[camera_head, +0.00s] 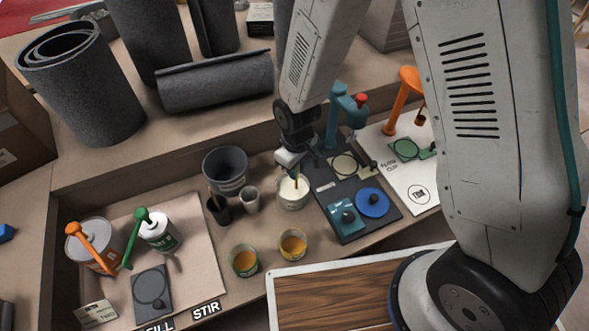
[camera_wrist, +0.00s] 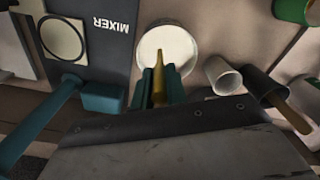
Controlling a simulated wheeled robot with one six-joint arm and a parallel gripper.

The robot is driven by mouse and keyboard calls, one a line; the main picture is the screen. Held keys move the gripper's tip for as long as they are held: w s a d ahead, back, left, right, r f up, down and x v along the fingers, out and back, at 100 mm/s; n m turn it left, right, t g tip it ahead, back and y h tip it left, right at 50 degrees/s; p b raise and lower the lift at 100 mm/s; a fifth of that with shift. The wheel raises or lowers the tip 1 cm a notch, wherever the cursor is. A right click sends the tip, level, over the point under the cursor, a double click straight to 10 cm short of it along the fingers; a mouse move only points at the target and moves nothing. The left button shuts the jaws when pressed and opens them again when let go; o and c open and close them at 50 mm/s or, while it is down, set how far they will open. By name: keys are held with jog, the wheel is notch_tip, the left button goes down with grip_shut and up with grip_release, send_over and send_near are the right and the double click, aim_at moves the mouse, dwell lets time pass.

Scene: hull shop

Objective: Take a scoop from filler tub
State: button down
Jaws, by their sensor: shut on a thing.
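A round tub of cream-coloured filler (camera_head: 293,193) stands on the bench beside the dark mixer board; it also shows in the wrist view (camera_wrist: 168,44). My gripper (camera_head: 291,163) is directly above the tub, pointing down. In the wrist view its two teal fingers (camera_wrist: 160,82) are shut on a thin yellow-brown stick-like tool (camera_wrist: 158,64). The tool's far end reaches over the cream surface. I cannot tell how deep it is in the filler, and its tip is not clearly visible.
A white cup (camera_head: 250,199), a black cup with a wooden stick (camera_head: 218,208) and a grey bucket (camera_head: 225,170) stand left of the tub. The mixer board (camera_head: 352,225) is close on the right. Two orange-filled cups (camera_head: 293,244) (camera_head: 244,261) stand in front.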

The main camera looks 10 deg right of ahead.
jog(key=shift+r, duration=5.05)
